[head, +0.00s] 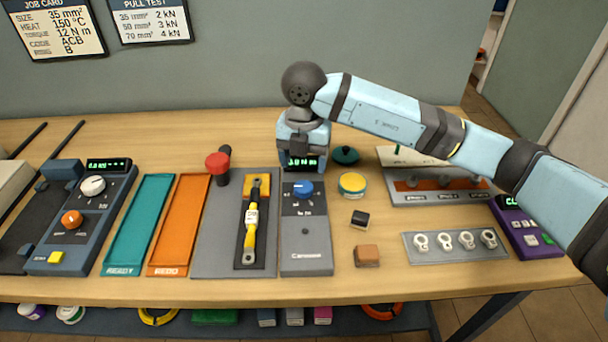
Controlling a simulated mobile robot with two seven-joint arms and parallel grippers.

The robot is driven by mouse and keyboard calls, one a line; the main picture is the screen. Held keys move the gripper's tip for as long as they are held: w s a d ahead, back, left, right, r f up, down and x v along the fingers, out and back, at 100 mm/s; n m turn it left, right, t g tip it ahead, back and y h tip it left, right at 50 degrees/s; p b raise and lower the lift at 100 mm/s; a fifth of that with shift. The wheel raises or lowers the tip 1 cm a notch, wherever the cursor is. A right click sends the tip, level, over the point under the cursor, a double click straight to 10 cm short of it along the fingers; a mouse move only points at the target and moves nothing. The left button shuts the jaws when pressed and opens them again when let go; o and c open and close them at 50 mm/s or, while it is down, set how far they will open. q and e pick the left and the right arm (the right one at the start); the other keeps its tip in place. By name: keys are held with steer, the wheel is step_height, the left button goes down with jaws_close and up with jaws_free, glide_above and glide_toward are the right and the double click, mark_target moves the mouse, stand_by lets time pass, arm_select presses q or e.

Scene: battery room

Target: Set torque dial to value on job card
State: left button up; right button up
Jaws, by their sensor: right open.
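The job card (55,28) hangs on the wall at the upper left; its torque line reads 12 N m. The torque dial (303,188) is a blue knob on a grey unit (305,235) in the middle of the bench. A green display (301,162) sits at the top of the unit; its digits are too small to read surely. My right gripper (300,150) points down over the display end, behind the dial in the picture and apart from it. It is open and holds nothing that I see; its fingertips are hard to make out. My left gripper is not in view.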

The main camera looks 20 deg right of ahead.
mark_target(304, 185)
step_height(304, 185, up, 7)
stand_by(0.3)
stand_by(0.4)
